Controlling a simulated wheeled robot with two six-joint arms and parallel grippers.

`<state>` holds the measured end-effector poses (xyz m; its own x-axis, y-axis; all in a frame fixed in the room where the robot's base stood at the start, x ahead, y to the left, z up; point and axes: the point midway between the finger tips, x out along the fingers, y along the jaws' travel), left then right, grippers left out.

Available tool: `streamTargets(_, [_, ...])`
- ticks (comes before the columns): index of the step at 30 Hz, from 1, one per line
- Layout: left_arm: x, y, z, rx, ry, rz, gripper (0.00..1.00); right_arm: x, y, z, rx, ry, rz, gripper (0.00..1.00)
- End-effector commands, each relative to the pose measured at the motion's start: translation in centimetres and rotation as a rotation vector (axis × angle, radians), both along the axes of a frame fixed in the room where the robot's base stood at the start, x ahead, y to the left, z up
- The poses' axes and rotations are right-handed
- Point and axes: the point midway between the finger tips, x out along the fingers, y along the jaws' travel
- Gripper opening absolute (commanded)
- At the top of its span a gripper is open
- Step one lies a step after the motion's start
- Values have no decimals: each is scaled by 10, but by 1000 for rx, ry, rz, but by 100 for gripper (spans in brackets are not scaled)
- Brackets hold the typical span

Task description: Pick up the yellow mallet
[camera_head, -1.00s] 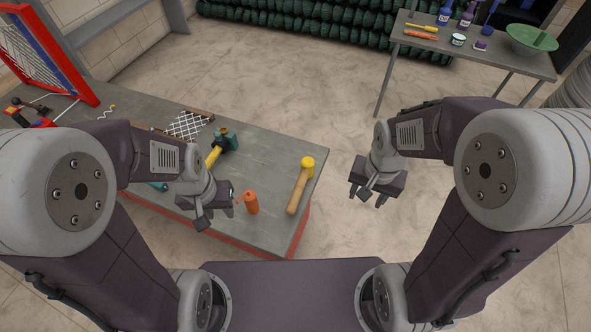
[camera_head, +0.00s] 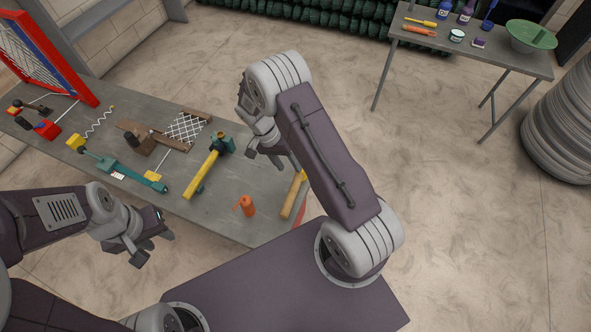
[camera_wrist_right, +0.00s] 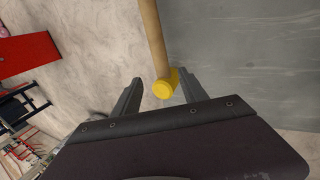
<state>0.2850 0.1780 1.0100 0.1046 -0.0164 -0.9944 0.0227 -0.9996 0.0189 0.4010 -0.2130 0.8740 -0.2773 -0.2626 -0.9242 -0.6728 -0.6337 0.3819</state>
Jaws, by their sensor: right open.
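The yellow mallet (camera_head: 291,200) lies near the right end of the workbench, its wooden handle visible in the head view and its yellow head mostly hidden behind my right arm. In the right wrist view the mallet's yellow head (camera_wrist_right: 164,86) shows between the two fingers, with the handle running up away from the gripper. My right gripper (camera_head: 277,160) is open and empty over the bench end by the mallet; it also shows in the right wrist view (camera_wrist_right: 158,92). My left gripper (camera_head: 152,248) is open and empty in front of the bench.
A teal tool with a yellow handle (camera_head: 203,174), a teal long tool (camera_head: 128,171) and a mesh piece (camera_head: 186,127) lie further left on the workbench (camera_head: 222,205). A side table (camera_head: 470,57) stands at the back right.

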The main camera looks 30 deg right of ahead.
Motion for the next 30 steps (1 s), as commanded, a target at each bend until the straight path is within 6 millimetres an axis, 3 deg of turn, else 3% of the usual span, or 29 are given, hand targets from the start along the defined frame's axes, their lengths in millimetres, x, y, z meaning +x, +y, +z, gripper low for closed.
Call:
streamTargets(6, [0, 0, 7, 0, 0, 0, 36, -10, -8, -28, 0, 5, 0, 51])
streamTargets(14, [0, 0, 12, 0, 0, 0, 36, -15, -10, -44, 1, 3, -1, 51])
streamTargets(21, [0, 0, 20, 0, 0, 0, 36, -26, -17, -81, 1, 2, -1, 51])
streamTargets(29, [0, 0, 20, 0, 0, 0, 36, -27, -18, -85, 1, 0, -1, 51])
streamTargets(30, [0, 0, 20, 0, 0, 0, 36, -27, -18, -85, 1, 0, 0, 40])
